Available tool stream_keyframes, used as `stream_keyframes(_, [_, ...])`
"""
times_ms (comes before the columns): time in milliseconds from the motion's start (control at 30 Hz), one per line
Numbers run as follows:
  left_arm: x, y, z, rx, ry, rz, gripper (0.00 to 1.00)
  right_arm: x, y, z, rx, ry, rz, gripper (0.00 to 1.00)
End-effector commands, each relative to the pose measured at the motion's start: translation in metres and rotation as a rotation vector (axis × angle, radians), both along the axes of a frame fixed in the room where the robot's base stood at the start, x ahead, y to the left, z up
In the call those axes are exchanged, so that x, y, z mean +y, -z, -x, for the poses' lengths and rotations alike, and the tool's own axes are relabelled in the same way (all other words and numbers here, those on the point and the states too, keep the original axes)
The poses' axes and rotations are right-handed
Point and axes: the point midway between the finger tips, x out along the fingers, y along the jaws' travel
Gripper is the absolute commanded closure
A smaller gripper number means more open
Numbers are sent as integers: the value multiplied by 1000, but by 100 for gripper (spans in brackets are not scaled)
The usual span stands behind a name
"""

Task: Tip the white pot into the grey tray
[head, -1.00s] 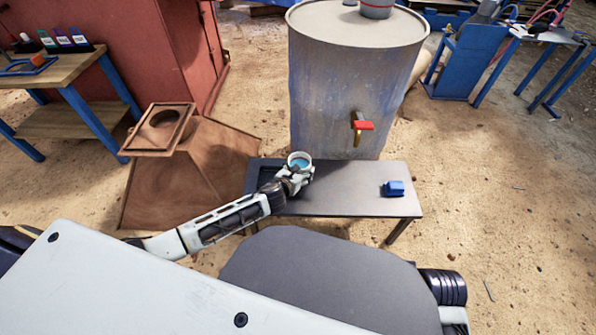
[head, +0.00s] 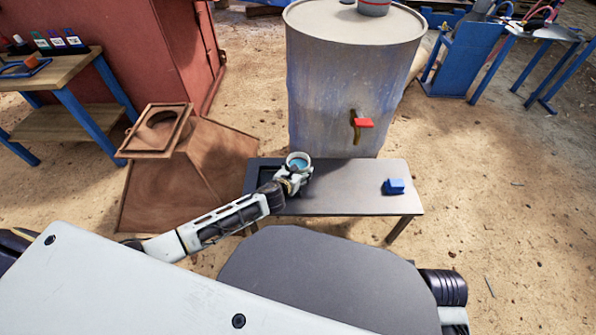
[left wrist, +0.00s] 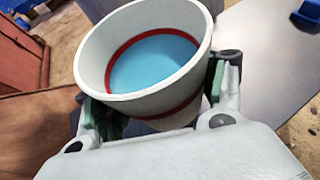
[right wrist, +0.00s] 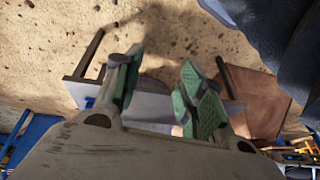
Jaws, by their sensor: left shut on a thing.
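The white pot (head: 298,158) is round, with a red band and a blue, liquid-looking fill inside. My left gripper (head: 292,178) is shut on it and holds it above the left part of the grey table. In the left wrist view the pot (left wrist: 180,108) sits between the green-padded fingers, its mouth facing up. A dark, shallow rectangle that may be the grey tray (head: 264,172) shows at the table's left end, mostly hidden by my arm and the pot. My right gripper (right wrist: 160,85) is open and empty, its green pads apart; the head view does not show it.
The grey table (head: 350,185) bears a small blue object (head: 394,186) at right. A large drum (head: 350,90) with a red-handled tap (head: 361,122) stands behind. A brown hopper-like piece (head: 165,185) stands left. The table's middle is clear.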

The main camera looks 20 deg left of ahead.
Motion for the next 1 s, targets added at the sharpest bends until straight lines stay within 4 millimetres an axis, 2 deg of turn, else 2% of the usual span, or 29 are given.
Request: stream_keyframes(1000, [-1, 29, 0, -1, 1, 1, 65, 21, 71, -8, -101, 19, -111, 60])
